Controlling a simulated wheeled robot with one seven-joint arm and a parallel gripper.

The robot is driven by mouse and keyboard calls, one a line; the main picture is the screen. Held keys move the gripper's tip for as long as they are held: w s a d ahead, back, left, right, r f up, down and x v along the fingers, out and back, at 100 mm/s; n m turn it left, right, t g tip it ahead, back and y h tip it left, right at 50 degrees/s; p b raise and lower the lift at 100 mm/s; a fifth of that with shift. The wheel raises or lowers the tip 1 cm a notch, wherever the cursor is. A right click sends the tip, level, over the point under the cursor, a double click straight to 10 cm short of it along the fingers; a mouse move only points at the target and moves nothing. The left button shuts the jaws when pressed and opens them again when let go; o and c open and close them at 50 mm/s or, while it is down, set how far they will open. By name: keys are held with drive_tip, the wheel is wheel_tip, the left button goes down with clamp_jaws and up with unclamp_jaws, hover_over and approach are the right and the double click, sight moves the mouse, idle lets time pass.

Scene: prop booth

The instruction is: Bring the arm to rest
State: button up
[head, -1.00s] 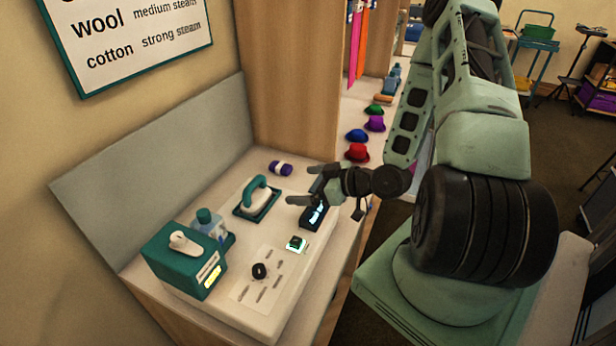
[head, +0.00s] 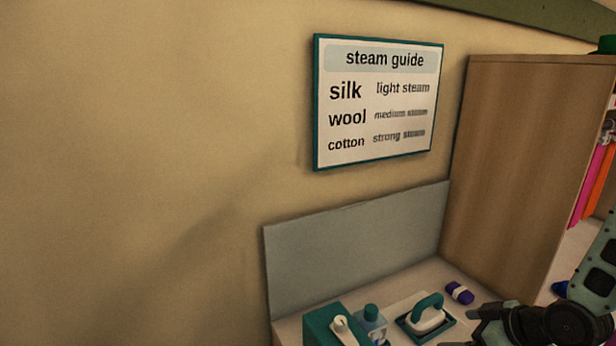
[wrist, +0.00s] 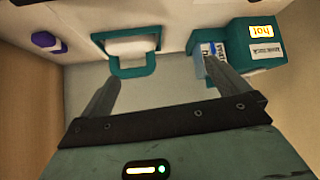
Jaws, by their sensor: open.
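My gripper (head: 478,322) shows at the bottom right of the head view, beside the iron. In the wrist view its two fingers (wrist: 162,74) are spread apart with nothing between the tips. The white iron with a teal handle (head: 430,308) sits on a teal-edged pad, and it shows beyond the fingers in the wrist view (wrist: 133,69). The lower part of my gripper and most of the arm are cut off in the head view.
A teal box (head: 322,328) with a pale lever and a bottle (head: 371,322) stand left of the iron. A purple roll (head: 459,292) lies behind it. A grey panel (head: 355,245), a steam guide sign (head: 375,160) and a wooden partition (head: 520,150) border the table.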

drive_tip(key=s+a+r+n+g+h, duration=0.1)
drive_tip(key=s+a+r+g+h, duration=0.2)
drive_tip(key=a, duration=0.5)
drive_tip(key=s+a+r+g+b, duration=0.1)
drive_tip(key=s+a+r+g, duration=0.1)
drive_tip(key=s+a+r, duration=0.3)
drive_tip(key=s+a+r+g+h+b, duration=0.1)
drive_tip(key=s+a+r, duration=0.5)
drive_tip(key=s, duration=0.6)
drive_tip(key=shift+s+a+g, duration=0.3)
drive_tip(key=shift+a+g, duration=0.6)
drive_tip(key=shift+a, duration=0.25)
drive_tip(key=shift+w, duration=0.1)
